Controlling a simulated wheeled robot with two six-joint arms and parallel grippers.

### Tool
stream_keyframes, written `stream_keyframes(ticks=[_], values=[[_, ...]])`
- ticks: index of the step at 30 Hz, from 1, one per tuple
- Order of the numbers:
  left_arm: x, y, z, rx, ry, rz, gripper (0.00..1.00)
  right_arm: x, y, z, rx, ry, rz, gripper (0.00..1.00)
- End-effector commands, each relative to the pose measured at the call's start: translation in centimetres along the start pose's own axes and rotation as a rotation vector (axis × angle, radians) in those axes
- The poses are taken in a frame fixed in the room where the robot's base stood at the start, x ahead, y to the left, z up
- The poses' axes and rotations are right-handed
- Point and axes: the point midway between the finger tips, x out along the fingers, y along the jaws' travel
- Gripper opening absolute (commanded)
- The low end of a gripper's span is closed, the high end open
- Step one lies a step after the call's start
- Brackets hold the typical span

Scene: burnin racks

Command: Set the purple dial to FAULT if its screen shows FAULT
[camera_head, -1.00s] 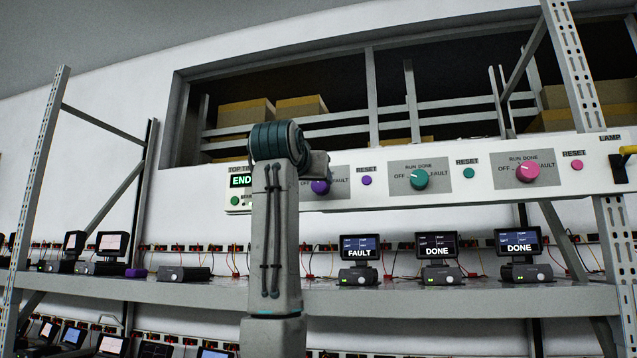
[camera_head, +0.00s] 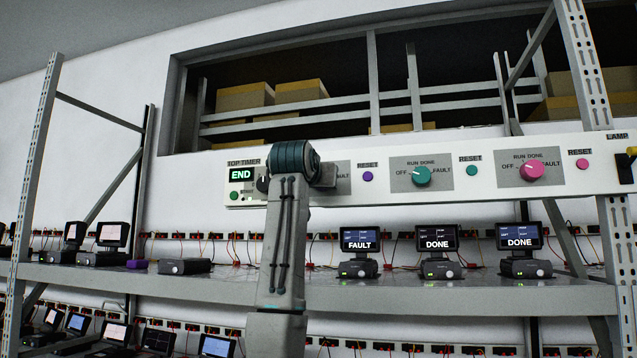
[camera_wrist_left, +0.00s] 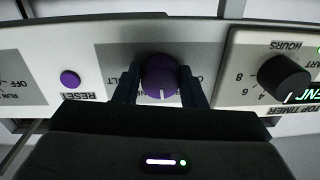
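The purple dial (camera_wrist_left: 159,76) is between the two fingers of my left gripper (camera_wrist_left: 160,88) in the left wrist view, which is upside down. The fingers stand close on either side; I see no clear contact. The dial's white mark points toward the panel's upper side, between OFF and FAULT. In the head view my left arm hides this dial, and my left gripper (camera_head: 333,179) is at its plate. Of three screens on the shelf, the leftmost (camera_head: 360,241) reads FAULT. My right gripper is not in view.
The white panel (camera_head: 480,203) also carries a teal dial (camera_head: 421,176), a pink dial (camera_head: 531,170) and a purple reset button (camera_head: 368,176). A timer display (camera_head: 241,174) reads END. The other two screens (camera_head: 437,239) (camera_head: 519,237) read DONE.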

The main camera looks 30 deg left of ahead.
Motion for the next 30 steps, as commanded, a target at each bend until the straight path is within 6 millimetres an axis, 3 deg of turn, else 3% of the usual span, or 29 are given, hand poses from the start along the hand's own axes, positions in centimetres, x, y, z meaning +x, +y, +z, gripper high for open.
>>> stream_keyframes(ticks=[2,14,30], values=[[-0.02,-0.02,-0.02,0.000,0.000,0.000,0.14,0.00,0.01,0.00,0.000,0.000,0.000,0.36],[-0.02,-0.06,-0.01,0.067,0.003,-0.001,0.14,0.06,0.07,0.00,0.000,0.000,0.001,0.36],[-0.02,-0.27,-0.02,0.517,0.021,-0.004,0.14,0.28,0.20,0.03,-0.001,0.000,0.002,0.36]])
